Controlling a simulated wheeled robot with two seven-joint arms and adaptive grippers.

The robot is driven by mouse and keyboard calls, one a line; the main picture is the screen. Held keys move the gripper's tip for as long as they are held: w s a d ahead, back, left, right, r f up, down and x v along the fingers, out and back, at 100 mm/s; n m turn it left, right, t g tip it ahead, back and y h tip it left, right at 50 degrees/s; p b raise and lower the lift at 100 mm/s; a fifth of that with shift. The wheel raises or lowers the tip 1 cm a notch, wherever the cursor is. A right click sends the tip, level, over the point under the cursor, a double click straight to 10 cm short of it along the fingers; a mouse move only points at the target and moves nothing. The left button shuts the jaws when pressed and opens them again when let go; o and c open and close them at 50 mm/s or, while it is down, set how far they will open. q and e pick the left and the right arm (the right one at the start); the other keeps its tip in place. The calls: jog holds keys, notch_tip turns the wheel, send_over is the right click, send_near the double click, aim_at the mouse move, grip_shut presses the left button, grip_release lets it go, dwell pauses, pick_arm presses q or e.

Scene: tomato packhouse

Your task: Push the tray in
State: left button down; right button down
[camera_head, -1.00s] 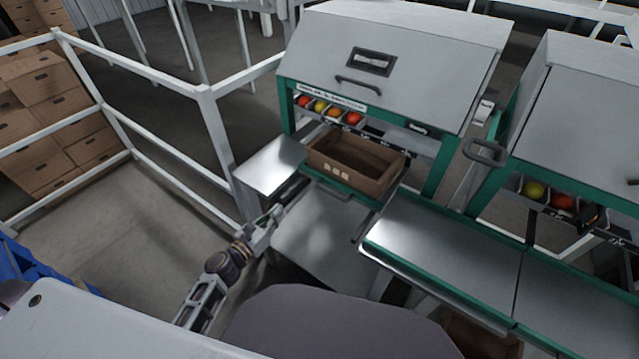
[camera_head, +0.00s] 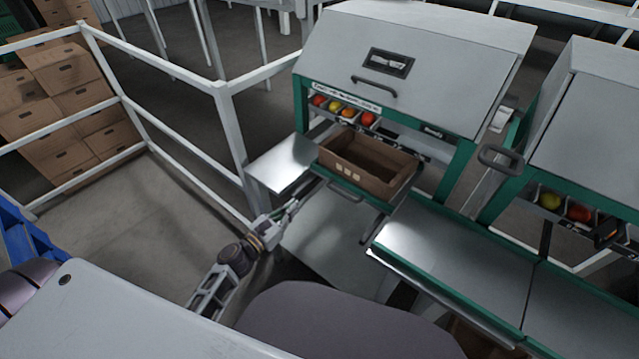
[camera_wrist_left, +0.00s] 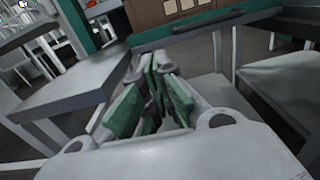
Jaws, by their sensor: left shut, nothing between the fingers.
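The tray (camera_head: 373,203) is a green-edged shelf with a dark bar handle, standing out from the front of the grey hooded machine. A brown open cardboard box (camera_head: 360,176) sits on it. The tray's green front edge also shows at the top of the left wrist view (camera_wrist_left: 180,31), with the box (camera_wrist_left: 178,14) above. My left gripper (camera_head: 292,206) is shut and empty, in front of and to the left of the tray, apart from it in the head view. Its green-padded fingers (camera_wrist_left: 160,85) point toward the tray's front in the wrist view. My right gripper is out of view.
A small metal side shelf (camera_head: 282,163) juts out left of the tray. A lower grey plate (camera_head: 335,240) lies below it. A green-edged metal table (camera_head: 455,250) stands to the right. A white railing (camera_head: 232,140) is close on the left.

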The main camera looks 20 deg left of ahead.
pick_arm(q)
jog(key=shift+w, duration=0.2)
send_near(325, 178)
jog(key=shift+w, duration=0.65)
jog(key=shift+x, duration=2.1)
jog(key=shift+w+d+f, duration=0.1)
jog(key=shift+w+d, duration=0.35)
jog(key=shift+w, duration=0.2)
jog(key=shift+w, duration=0.1)
